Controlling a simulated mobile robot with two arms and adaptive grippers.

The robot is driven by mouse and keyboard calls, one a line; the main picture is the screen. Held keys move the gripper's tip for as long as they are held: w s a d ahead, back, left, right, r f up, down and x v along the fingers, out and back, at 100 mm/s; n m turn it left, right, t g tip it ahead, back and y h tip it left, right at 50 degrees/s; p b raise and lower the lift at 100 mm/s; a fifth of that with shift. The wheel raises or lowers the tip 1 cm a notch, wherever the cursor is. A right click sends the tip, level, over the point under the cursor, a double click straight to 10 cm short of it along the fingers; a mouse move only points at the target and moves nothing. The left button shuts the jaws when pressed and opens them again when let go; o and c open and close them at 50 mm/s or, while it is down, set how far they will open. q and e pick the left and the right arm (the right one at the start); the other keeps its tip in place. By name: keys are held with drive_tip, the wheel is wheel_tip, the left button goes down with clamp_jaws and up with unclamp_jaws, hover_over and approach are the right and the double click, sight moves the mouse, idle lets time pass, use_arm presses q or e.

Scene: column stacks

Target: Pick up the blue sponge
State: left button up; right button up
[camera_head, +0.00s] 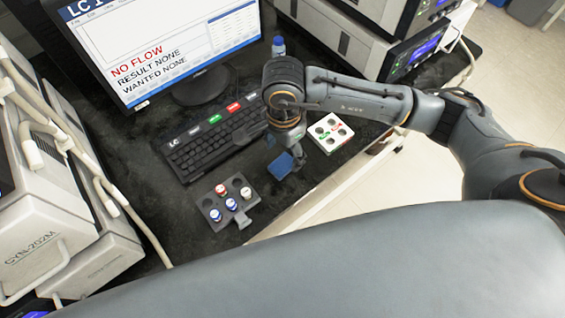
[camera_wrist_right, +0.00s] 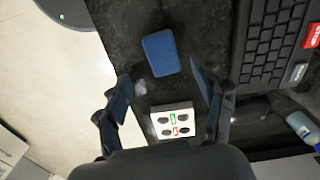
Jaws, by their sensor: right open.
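The blue sponge (camera_head: 280,166) lies flat on the black bench top in the head view, between the dark vial rack and the white holder. The right wrist view shows the sponge (camera_wrist_right: 160,53) whole, just beyond my fingertips. My right gripper (camera_wrist_right: 158,88) is open with nothing between its fingers. In the head view my right gripper (camera_head: 291,158) points down close to the sponge, and the arm hides part of that area. I cannot tell whether a finger touches the sponge. My left gripper is not in view.
A dark rack (camera_head: 236,222) with several vials stands left of the sponge. A white holder (camera_head: 345,134) stands to the right. A keyboard (camera_head: 207,141), monitor (camera_head: 141,106) and blue-capped bottle (camera_head: 278,46) are behind. The bench's front edge is close to the sponge.

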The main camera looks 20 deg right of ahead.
sight(283, 164)
drive_tip(key=shift+w+f+p, duration=0.2)
drive_tip(key=shift+f+p, duration=0.5)
drive_tip(key=shift+f, duration=1.95)
drive_tip(key=c, duration=0.9)
